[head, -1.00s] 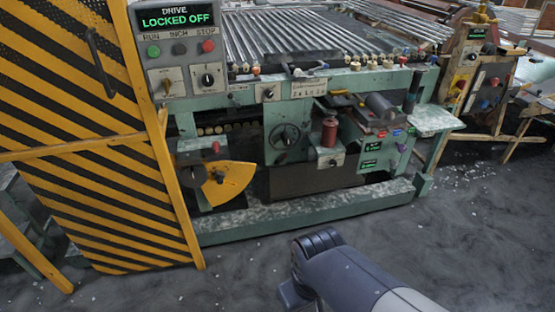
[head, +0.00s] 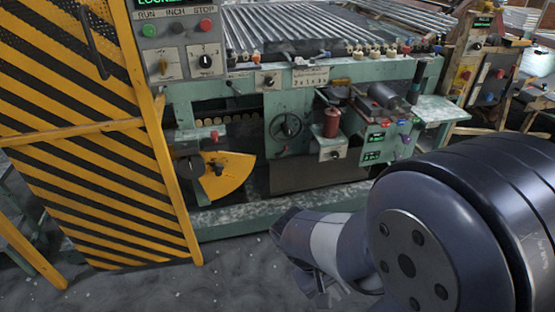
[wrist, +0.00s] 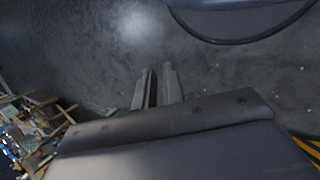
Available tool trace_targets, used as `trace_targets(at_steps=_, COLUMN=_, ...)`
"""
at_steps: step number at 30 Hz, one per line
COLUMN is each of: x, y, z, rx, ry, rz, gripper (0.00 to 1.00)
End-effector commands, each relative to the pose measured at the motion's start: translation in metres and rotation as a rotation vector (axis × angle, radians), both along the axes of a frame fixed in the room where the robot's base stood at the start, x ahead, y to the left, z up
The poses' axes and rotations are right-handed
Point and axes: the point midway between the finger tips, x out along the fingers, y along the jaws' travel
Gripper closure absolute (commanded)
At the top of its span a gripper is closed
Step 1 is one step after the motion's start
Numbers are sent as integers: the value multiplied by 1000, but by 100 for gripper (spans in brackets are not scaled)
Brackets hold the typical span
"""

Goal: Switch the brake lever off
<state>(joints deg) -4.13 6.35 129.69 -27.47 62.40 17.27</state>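A lever with a red knob (head: 214,137) stands at the yellow quarter-circle plate (head: 228,177) on the lower left of the green machine. I cannot read a brake label on it. My gripper (wrist: 158,72) shows in the wrist view as two grey fingers close together over the dark floor, with a narrow dark gap between them. Nothing is seen between the fingers. In the head view my arm is low in front of the machine, well apart from the lever, and the gripper is mostly hidden behind the arm.
A yellow-and-black striped guard (head: 85,180) stands left of the lever. A control panel (head: 180,50) with buttons is above it. A handwheel (head: 286,126) and a red spool (head: 331,122) are to the right. The grey floor (head: 225,280) in front is open.

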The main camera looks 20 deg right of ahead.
Motion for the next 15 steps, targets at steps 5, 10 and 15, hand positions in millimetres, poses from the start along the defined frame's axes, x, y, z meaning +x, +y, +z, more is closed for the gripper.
trace_targets(at_steps=5, x=27, y=-41, z=-48, rx=-287, ry=94, rz=8, gripper=100)
trace_targets(at_steps=10, x=64, y=-73, z=-83, rx=-559, ry=105, rz=56, gripper=100)
trace_targets(at_steps=15, x=111, y=-92, z=-125, rx=-810, ry=46, rz=152, gripper=100)
